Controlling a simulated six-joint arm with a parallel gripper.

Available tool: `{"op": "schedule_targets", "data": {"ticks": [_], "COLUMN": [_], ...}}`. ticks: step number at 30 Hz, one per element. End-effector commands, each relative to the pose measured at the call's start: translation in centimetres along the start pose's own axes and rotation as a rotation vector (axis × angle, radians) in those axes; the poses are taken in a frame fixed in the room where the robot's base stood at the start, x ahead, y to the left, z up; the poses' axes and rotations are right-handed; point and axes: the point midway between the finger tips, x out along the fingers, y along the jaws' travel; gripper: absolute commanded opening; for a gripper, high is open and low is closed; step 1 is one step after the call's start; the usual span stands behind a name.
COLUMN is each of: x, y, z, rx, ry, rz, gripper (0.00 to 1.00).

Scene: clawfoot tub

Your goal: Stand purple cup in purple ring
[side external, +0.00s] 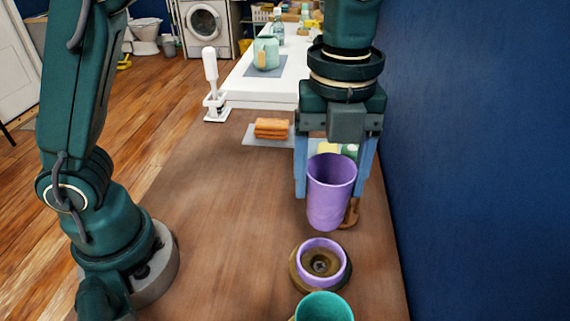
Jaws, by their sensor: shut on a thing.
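The purple cup (328,200) hangs in the air with its open mouth up, slightly tilted. My gripper (332,180) points down, with one blue finger at each side of the cup, and is shut on it. The purple ring (344,261) lies on the wooden table, on a brown round base with a dark recessed centre. The cup is above the ring's level and a little behind it in the side external view, apart from it. The lower ends of the fingers are partly hidden by the cup.
A teal cup (324,307) stands at the front, close to the ring. A brown wooden object (351,213) is partly hidden behind the purple cup. Orange folded cloths (271,128) lie further back. A blue wall (480,150) borders the right. The table's left middle is clear.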

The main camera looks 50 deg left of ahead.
Motion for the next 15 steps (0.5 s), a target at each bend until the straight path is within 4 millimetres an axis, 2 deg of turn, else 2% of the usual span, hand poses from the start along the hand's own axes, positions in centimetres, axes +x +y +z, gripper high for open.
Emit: {"op": "schedule_targets", "data": {"ticks": [1,4,15], "x": [0.1,0.1,0.1], "y": [-0.1,-0.1,-0.1], "z": [-0.8,-1.6,-1.8], "rx": [0.028,0.054,0.058], "ry": [0.000,0.001,0.001], "rz": [0.001,0.003,0.003], "gripper": [0.29,0.29,0.29]}}
